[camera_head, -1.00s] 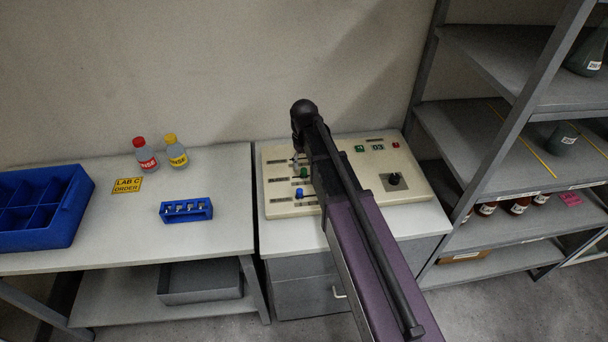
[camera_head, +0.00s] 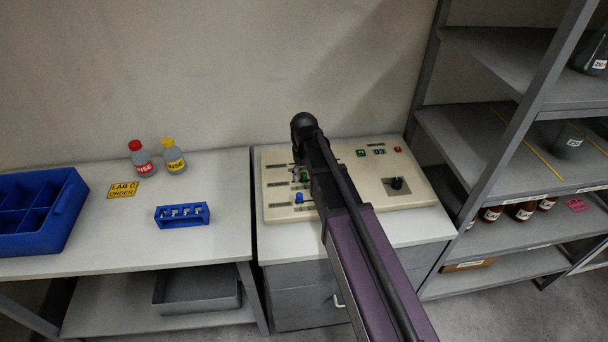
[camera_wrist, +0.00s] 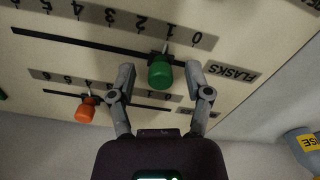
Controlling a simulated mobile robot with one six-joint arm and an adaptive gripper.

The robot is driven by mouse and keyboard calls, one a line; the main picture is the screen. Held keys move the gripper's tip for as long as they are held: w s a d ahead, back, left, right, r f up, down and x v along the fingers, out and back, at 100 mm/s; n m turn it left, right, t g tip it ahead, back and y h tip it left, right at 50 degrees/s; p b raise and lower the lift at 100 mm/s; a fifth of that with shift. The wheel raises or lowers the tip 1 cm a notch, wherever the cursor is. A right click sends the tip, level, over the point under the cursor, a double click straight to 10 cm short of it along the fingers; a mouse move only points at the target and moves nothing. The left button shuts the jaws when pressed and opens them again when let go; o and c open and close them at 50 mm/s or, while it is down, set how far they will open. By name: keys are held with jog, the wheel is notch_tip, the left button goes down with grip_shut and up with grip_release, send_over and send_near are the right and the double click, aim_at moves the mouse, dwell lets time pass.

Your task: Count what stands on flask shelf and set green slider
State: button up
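The green slider (camera_wrist: 160,73) stands in its slot by the 1 mark, beside the FLASKS label (camera_wrist: 230,73), in the wrist view. My gripper (camera_wrist: 159,68) is open, one finger on each side of the green knob with visible gaps. The green slider also shows in the head view (camera_head: 304,175), on the cream panel (camera_head: 350,205), partly behind my arm. At the right, one dark flask (camera_head: 592,50) is on the upper rack shelf, cut by the frame edge. Another flask (camera_head: 566,141) is on the shelf below. The rack post and frame edge hide parts of these shelves.
An orange slider (camera_wrist: 86,110) is near my left finger. Brown bottles (camera_head: 524,211) stand low in the rack (camera_head: 500,145). The left table holds rinse bottles (camera_head: 175,160) and blue bins (camera_head: 35,205).

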grip_shut()
jog(key=shift+w+d, duration=0.1)
jog(key=shift+d, duration=1.15)
jog(key=shift+o, duration=0.2)
grip_release()
jog(key=shift+a, duration=0.2)
